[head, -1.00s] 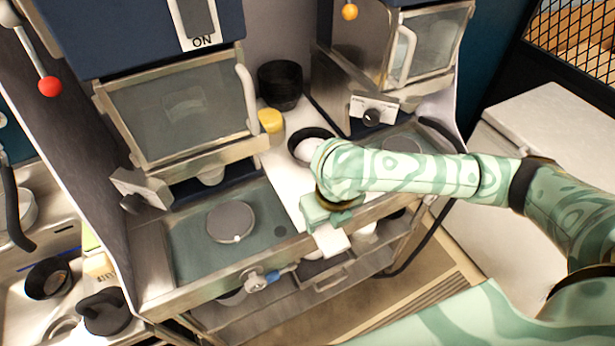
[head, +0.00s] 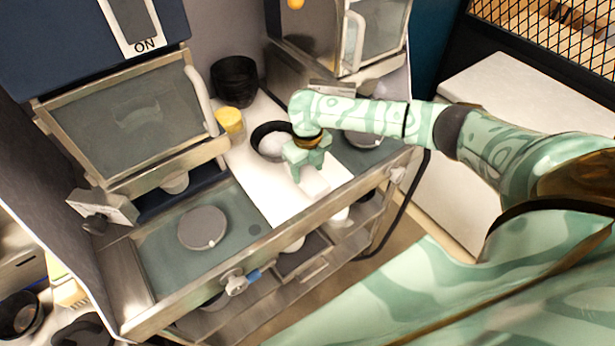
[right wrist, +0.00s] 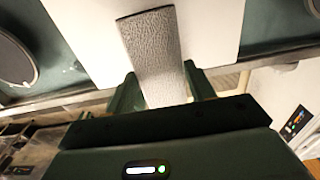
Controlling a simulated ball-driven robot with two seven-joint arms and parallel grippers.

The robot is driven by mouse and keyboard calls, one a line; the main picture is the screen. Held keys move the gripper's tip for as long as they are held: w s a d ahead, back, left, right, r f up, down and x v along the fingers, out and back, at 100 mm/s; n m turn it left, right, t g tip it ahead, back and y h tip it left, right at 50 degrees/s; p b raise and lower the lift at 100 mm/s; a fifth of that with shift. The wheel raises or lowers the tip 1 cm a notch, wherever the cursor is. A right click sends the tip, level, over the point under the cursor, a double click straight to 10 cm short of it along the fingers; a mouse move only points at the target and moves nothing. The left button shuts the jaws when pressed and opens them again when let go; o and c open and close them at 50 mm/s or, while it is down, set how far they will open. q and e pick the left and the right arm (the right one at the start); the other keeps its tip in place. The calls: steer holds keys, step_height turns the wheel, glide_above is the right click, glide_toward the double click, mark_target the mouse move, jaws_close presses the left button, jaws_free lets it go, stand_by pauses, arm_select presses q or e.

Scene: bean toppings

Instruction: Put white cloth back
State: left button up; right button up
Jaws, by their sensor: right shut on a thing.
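The white cloth (right wrist: 152,45) is a narrow, textured strip between the fingers of my right gripper (right wrist: 160,90) in the right wrist view. It reaches out past the fingertips over a white surface. In the head view my right gripper (head: 309,170) points down near the front of the white counter section, and the cloth (head: 315,183) shows as a pale patch just below it. The gripper is shut on the cloth. Whether the cloth touches the counter is hard to tell. My left gripper is not in view.
The white counter section (head: 262,178) lies between two machines. A black bowl with white contents (head: 270,142) stands close behind the gripper. A yellow item (head: 229,120) and stacked black bowls (head: 235,82) stand farther back. A round grey plate (head: 203,228) lies at left.

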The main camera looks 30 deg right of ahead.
mark_target(307, 172)
step_height(307, 172, down, 3)
steer(key=shift+w+d+f, duration=0.1)
steer(key=shift+w+f, duration=0.05)
steer(key=shift+f, duration=0.05)
steer(key=o, duration=0.9)
step_height(307, 172, up, 12)
steer(key=shift+r+p, duration=0.1)
steer(key=shift+p, duration=0.65)
